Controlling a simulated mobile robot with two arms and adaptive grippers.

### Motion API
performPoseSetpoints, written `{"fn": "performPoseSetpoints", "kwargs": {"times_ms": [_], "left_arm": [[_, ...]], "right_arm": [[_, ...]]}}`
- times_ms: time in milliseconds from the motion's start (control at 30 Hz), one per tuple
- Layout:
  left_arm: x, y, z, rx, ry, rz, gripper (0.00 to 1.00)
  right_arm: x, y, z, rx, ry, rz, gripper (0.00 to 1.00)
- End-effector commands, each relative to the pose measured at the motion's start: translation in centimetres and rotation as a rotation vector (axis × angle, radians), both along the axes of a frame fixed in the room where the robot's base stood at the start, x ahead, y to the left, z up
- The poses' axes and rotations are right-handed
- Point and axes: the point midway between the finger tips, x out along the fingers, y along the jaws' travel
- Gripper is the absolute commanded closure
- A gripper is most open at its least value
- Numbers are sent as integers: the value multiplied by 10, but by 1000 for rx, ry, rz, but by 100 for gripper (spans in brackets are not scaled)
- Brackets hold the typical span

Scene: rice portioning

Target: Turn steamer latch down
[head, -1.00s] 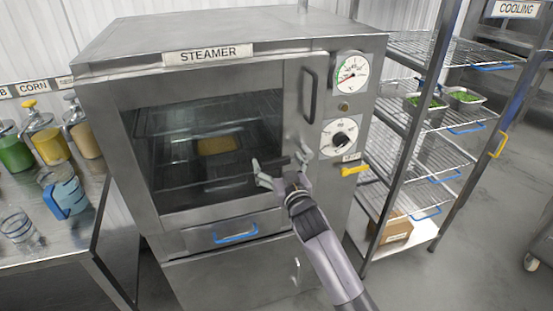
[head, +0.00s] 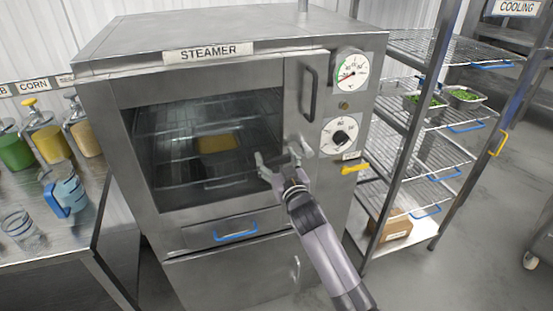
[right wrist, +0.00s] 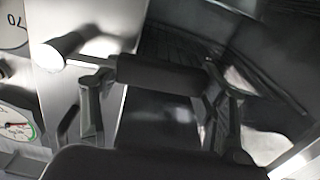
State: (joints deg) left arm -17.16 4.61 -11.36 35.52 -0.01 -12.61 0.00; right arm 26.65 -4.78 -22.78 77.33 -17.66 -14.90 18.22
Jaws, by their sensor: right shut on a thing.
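The steamer (head: 172,237) stands in front of me with its glass-fronted door closed. A yellow block-like item (head: 217,143) shows inside through the glass. My right gripper (head: 280,158) is at the right edge of the door window, below the vertical door handle (head: 309,94). The right wrist view shows its two fingers on either side of the latch's dark cylindrical grip (right wrist: 158,75), shut on it. The latch's metal end (right wrist: 62,54) shows to the left of the grip. In the head view the gripper mostly hides the latch. My left gripper is out of view.
A dial (head: 339,137) and a gauge (head: 350,70) sit right of the door, with a yellow lever (head: 355,168) below. A wire rack (head: 440,110) stands close on the right. A counter with jars and a blue-handled jug (head: 66,192) is at left.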

Motion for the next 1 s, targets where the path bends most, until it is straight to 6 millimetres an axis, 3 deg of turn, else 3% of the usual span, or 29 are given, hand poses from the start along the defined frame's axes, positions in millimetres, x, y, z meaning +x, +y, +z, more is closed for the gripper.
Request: {"fn": "performPoseSetpoints", "kwargs": {"times_ms": [533,1000], "left_arm": [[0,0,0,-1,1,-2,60],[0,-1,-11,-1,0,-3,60]], "right_arm": [[0,0,0,1,0,0,83],[0,-1,-14,-114,-37,0,84]]}}
